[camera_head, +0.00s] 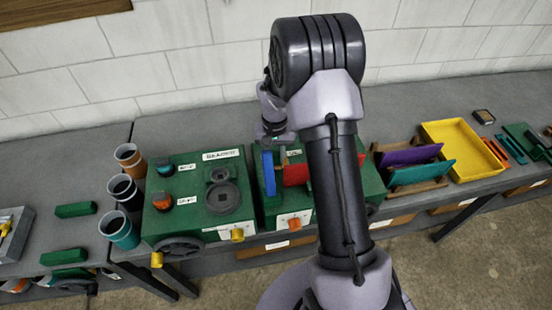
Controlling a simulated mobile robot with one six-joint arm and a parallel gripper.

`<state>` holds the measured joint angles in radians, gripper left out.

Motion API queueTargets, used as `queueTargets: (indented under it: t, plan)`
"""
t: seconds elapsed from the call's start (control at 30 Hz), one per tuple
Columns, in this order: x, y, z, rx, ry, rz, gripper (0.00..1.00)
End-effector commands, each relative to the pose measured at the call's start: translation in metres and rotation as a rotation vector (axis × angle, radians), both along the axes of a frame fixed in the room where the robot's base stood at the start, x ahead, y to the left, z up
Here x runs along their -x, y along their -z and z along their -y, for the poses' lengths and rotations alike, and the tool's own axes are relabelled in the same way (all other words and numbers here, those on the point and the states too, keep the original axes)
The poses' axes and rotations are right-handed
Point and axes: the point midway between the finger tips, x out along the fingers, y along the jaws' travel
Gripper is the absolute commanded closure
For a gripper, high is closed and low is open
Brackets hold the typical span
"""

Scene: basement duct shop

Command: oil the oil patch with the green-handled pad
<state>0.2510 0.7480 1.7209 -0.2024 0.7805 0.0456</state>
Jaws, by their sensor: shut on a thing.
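My gripper (275,138) hangs at the end of my wrist, just above the left part of the right-hand green machine box. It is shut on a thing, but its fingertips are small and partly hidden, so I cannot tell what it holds. An upright blue piece (268,173) shows directly below it; I cannot tell whether they touch. I cannot make out a green-handled pad for certain. An oil patch is also not clearly visible; my arm covers part of the right-hand box (373,186).
The left green machine box (165,221) carries a dark round plate (223,199). Three cups (122,190) stand left of it. A red panel (295,174) stands beside the blue piece. Purple (410,153) and teal (420,172) panels and a yellow tray (462,150) are to the right.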

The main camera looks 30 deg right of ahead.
Motion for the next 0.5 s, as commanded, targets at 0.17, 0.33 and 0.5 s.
queueTargets:
  t: [0.17, 0.33, 0.5]
  plan:
    - [-0.001, -0.02, -0.002, 0.0, -0.001, 0.001, 1.0]
    - [-0.001, -0.035, -0.004, 0.001, -0.002, 0.002, 1.0]
    - [-0.002, -0.049, -0.006, 0.0, -0.003, 0.001, 1.0]
